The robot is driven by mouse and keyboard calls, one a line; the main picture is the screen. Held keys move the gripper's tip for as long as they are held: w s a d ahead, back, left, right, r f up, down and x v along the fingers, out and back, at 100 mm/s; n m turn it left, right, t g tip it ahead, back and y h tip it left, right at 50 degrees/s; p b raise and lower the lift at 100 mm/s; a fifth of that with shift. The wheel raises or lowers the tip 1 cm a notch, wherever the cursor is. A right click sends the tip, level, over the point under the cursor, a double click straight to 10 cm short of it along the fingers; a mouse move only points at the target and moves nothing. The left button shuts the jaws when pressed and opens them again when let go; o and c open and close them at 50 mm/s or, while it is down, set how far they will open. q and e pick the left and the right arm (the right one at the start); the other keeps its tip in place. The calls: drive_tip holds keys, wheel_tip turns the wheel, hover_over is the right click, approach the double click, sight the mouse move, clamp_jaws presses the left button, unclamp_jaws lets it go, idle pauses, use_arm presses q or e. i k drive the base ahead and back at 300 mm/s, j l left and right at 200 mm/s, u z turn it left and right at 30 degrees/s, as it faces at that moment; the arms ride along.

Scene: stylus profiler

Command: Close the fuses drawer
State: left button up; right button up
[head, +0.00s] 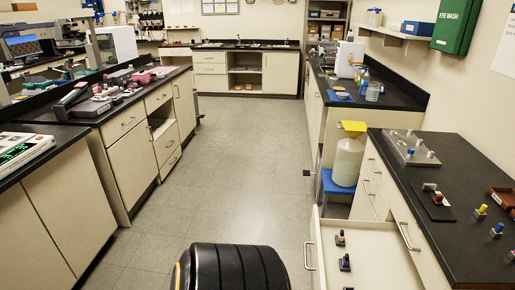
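An open drawer (378,237) with a cream inside sticks out to the left from the right-hand cabinet, at the bottom right of the head view. Its front carries a metal bar handle (308,256) facing the aisle. Two small dark parts with coloured tops, one yellow (340,238) and one purple (345,263), stand in it. No label is readable, so I cannot confirm that it is the fuses drawer. The near part of the drawer is cut off by the lower edge. Neither of my grippers is in view.
The black worktop (480,240) above the drawer holds a metal plate (410,147) and several small knobbed parts. The grey floor aisle (235,170) is clear.

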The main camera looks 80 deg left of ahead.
sight(381, 259)
drive_tip(key=k+l+u, duration=0.15)
drive_tip(key=u, duration=1.7)
